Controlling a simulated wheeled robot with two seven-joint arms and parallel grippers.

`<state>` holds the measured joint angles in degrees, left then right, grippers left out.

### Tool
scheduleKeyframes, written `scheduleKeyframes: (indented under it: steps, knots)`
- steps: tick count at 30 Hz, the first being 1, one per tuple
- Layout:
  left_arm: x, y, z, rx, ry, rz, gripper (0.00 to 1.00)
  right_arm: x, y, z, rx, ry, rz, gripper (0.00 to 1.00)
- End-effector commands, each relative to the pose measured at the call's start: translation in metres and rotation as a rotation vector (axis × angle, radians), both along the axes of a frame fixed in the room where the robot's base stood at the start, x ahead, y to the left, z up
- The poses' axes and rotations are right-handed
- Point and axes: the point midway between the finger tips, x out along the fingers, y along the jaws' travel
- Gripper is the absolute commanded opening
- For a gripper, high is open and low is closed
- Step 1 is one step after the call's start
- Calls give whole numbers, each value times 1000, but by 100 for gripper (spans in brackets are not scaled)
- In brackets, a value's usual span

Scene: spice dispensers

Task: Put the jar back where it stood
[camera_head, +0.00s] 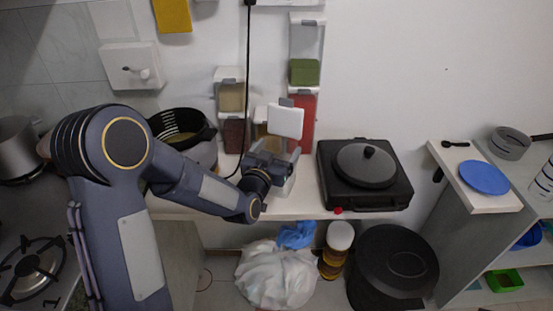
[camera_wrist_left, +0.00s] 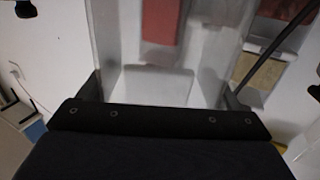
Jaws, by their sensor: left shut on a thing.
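The jar is clear with a white lid (camera_head: 286,121), held upright or nearly so in front of the wall dispensers. My left gripper (camera_head: 280,165) is shut on it. In the left wrist view the clear jar (camera_wrist_left: 200,65) fills the space between the two dark fingers (camera_wrist_left: 162,92), and red and tan dispensers show behind it. The jar's lower part is partly hidden by the gripper in the head view. I cannot tell whether the jar touches the counter or the wall. My right gripper is not in view.
Wall dispensers with red (camera_head: 303,122), green (camera_head: 304,72), tan (camera_head: 232,97) and brown (camera_head: 233,136) contents stand close by. A black cord (camera_head: 246,80) hangs just left. A black portable cooker (camera_head: 392,190) with a lidded pan is to the right; a dark basket (camera_head: 195,122) is to the left.

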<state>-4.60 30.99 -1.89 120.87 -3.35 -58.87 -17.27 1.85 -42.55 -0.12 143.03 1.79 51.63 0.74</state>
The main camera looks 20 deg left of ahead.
Motion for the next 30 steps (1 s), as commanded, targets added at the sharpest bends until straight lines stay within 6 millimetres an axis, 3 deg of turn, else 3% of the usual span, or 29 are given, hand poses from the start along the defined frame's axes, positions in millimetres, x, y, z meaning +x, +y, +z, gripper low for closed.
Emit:
scheduleKeyframes:
  steps: [11, 24, 25, 27, 30]
  knots:
    - [7, 3, -38, 0, 0, -1, 36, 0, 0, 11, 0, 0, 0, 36]
    - [7, 3, -43, 0, -3, -1, 36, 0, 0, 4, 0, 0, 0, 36]
    - [7, 3, -42, 0, -1, -1, 89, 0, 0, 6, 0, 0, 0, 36]
    - [7, 3, -42, 0, -1, -1, 98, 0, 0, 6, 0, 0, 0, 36]
    - [7, 3, -42, 0, -1, -1, 100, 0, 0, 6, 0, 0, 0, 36]
